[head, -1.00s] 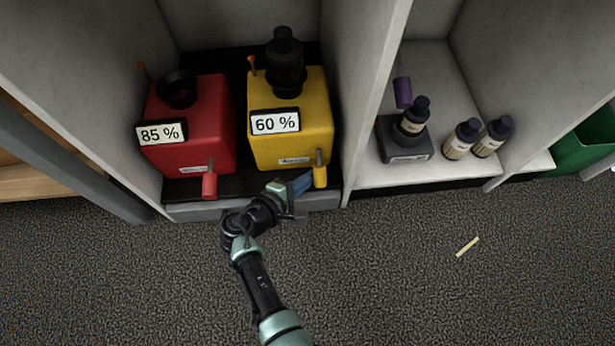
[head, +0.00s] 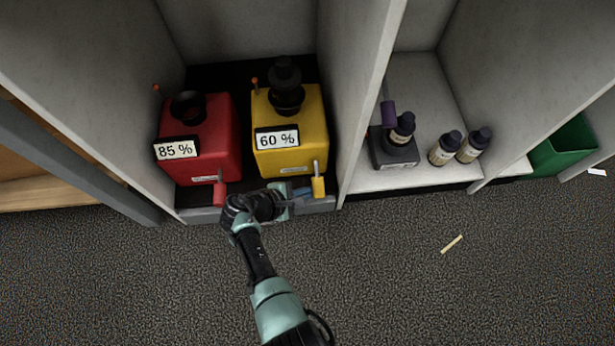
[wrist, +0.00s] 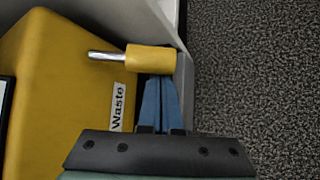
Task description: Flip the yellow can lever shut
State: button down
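The yellow can (head: 300,120) stands on the black shelf floor and carries a "60 %" sign. Its lever (head: 318,187) has a metal stem and a yellow grip that hangs at the can's lower right front. In the wrist view the lever's grip (wrist: 152,58) lies crosswise, its metal stem pointing left over the can (wrist: 60,70). My gripper (head: 303,191) is just left of the lever in the head view. In the wrist view its blue fingers (wrist: 161,82) are together with nothing between them. Their tips meet the grip's edge; whether they touch it or lie behind it I cannot tell.
A red can (head: 200,140) with an "85 %" sign and its red lever (head: 219,193) stand left, close to my wrist. A grey partition (head: 365,90) rises right of the yellow can. Dark-capped bottles (head: 446,148) stand beyond it. The carpet in front is mostly clear.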

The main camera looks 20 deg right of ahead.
aim_at(317, 194)
jog(key=r+g+p, duration=0.1)
jog(key=s+r+n+g+y+p, duration=0.1)
jog(key=r+g, duration=0.1)
jog(key=shift+s+a+n, duration=0.1)
jog(key=shift+n, duration=0.2)
jog(key=shift+s+r+g+p, duration=0.1)
jog(key=shift+r+g+p, duration=0.25)
jog(key=shift+g+p, duration=0.15)
jog(key=shift+s+r, duration=0.1)
jog(key=shift+r, duration=0.1)
jog(key=shift+r+p, duration=0.3)
jog(key=shift+p, duration=0.1)
